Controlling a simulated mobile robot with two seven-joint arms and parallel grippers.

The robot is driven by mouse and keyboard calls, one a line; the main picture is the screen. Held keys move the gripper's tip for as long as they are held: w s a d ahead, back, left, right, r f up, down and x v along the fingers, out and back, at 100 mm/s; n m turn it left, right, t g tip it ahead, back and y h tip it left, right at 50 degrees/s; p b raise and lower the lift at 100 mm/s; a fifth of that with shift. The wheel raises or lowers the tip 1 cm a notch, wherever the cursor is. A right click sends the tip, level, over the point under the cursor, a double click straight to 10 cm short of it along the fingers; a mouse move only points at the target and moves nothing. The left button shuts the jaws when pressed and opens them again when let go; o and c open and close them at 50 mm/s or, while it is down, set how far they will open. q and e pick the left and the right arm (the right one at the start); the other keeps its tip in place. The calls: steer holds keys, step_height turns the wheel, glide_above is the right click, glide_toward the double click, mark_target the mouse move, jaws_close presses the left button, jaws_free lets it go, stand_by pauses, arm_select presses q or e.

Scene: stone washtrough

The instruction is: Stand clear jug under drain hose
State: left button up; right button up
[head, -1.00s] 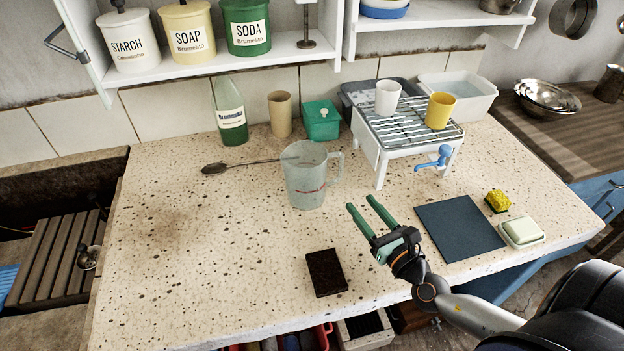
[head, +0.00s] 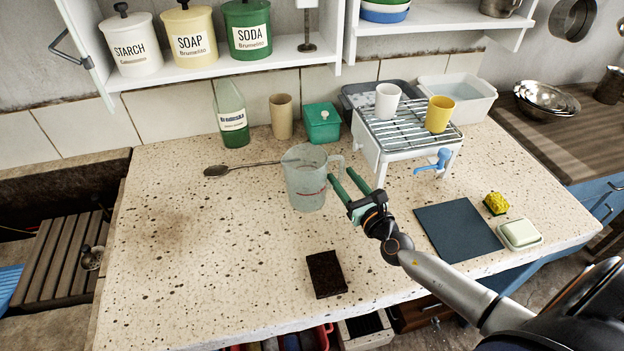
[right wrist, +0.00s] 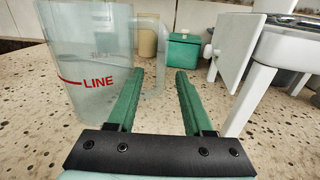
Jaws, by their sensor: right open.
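The clear jug (head: 303,190) stands upright on the speckled stone top, its handle to the right. In the right wrist view the jug (right wrist: 90,45) fills the left side, with a red line and the word LINE. My right gripper (head: 344,176) is open and empty, its green fingers beside the handle. In the wrist view the handle shows beyond and between the fingertips (right wrist: 159,72); I cannot tell whether it is between the fingers in depth. A blue spout (head: 436,161) sticks out at the front of the white draining rack (head: 395,145); no other hose shows. My left gripper is not in view.
A spoon (head: 240,169) lies behind the jug, its handle reaching it. A bottle (head: 231,115), a tan cup (head: 281,117) and a green box (head: 321,122) stand behind. A dark brown block (head: 326,274) lies in front. A dark mat (head: 458,232) lies right. The left of the top is clear.

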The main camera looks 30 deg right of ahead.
steer(key=shift+w, duration=0.9)
jaws_close()
stand_by(0.8)
